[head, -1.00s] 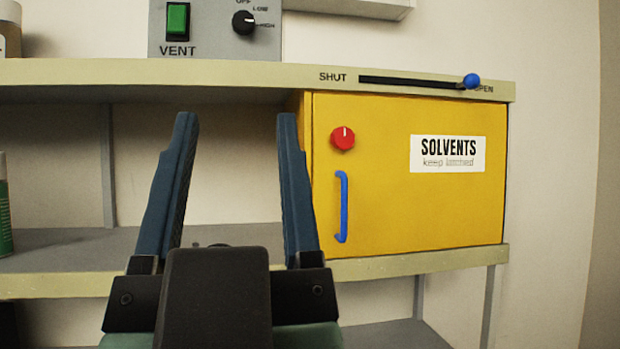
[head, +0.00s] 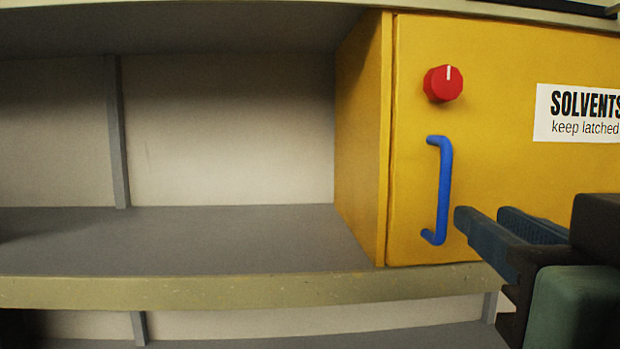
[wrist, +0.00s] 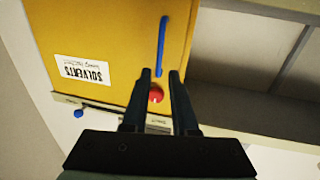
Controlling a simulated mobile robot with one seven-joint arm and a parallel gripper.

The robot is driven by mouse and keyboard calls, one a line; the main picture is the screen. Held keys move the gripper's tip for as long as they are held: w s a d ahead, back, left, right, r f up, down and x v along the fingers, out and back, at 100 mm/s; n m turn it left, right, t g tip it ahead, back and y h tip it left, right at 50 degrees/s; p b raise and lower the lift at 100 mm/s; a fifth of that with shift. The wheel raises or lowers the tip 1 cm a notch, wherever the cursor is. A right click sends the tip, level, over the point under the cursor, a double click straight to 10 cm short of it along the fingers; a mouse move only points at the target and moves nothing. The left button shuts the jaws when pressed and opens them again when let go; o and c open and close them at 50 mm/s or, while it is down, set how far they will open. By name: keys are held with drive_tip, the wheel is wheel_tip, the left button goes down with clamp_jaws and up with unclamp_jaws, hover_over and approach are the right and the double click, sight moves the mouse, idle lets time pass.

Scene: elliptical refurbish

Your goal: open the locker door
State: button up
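The yellow locker (head: 500,200) stands on the shelf with its door shut flush in the frame. A blue bar handle (head: 443,190) is upright near the door's left edge, with a red knob (head: 443,83) above it, its white mark pointing up. My gripper (head: 484,214) is open and empty, just right of the handle's lower part in the head view and apart from it. In the wrist view, which is upside down, the red knob (wrist: 156,94) shows between the fingers and the handle (wrist: 162,46) lies beyond the tips.
A white SOLVENTS label (head: 585,113) is on the door. A blue slider knob (wrist: 79,113) shows on the upper shelf edge in the wrist view. The grey shelf (head: 190,238) left of the locker is clear. Its front edge (head: 200,291) runs below the door.

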sight(447, 191)
drive_tip(key=w+p, duration=0.1)
drive_tip(key=w, duration=0.3)
drive_tip(key=w+d+p, duration=0.1)
drive_tip(key=w+p, duration=0.1)
drive_tip(key=w, duration=0.2)
drive_tip(key=w+d+p, duration=0.1)
drive_tip(key=w+p, duration=0.1)
drive_tip(key=w, duration=0.2)
drive_tip(key=shift+c, duration=0.2)
clamp_jaws()
drive_tip(key=shift+s, duration=0.1)
idle(0.9)
